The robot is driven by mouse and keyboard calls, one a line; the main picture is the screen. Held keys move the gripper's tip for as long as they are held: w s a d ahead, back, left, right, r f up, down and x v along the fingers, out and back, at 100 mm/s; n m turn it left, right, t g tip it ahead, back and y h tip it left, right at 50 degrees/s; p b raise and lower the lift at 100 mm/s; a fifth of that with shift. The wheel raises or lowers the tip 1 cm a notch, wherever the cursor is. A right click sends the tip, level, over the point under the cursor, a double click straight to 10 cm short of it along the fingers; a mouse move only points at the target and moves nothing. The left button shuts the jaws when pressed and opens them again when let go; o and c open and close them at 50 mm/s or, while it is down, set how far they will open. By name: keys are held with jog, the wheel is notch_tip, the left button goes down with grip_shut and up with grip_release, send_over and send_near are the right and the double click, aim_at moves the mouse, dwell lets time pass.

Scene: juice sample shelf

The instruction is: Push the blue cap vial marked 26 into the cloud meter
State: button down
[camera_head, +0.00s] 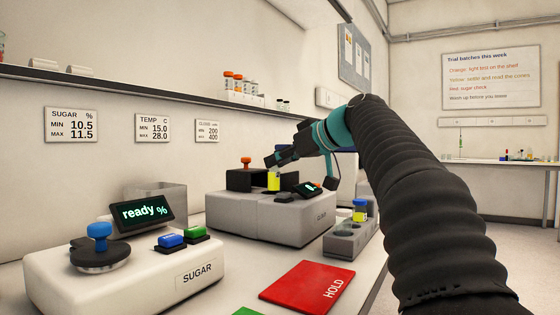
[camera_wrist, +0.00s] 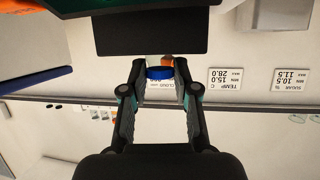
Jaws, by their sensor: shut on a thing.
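My gripper (camera_head: 276,161) is shut on a vial of yellow liquid (camera_head: 273,181) and holds it upright at the cloud meter (camera_head: 262,219), in front of its black block. In the wrist view, the vial's blue cap (camera_wrist: 159,72) sits between the two fingertips. No number can be read on the vial. The grey cloud meter has an orange knob (camera_head: 246,161) and a small tilted display (camera_head: 308,189). I cannot tell whether the vial's bottom is inside the meter's opening or just above it.
Another blue-capped vial (camera_head: 360,210) with yellow liquid stands in a grey rack (camera_head: 350,240) right of the meter. The white sugar meter (camera_head: 130,280) is at front left. A red HOLD mat (camera_head: 307,287) lies bare in front. A wall shelf (camera_head: 150,84) holds several orange-capped vials.

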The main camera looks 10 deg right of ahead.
jog(key=c, duration=0.8)
grip_release()
jog(key=v, duration=1.2)
jog(key=shift+s+d+f, duration=0.1)
jog(key=shift+s+d, duration=0.05)
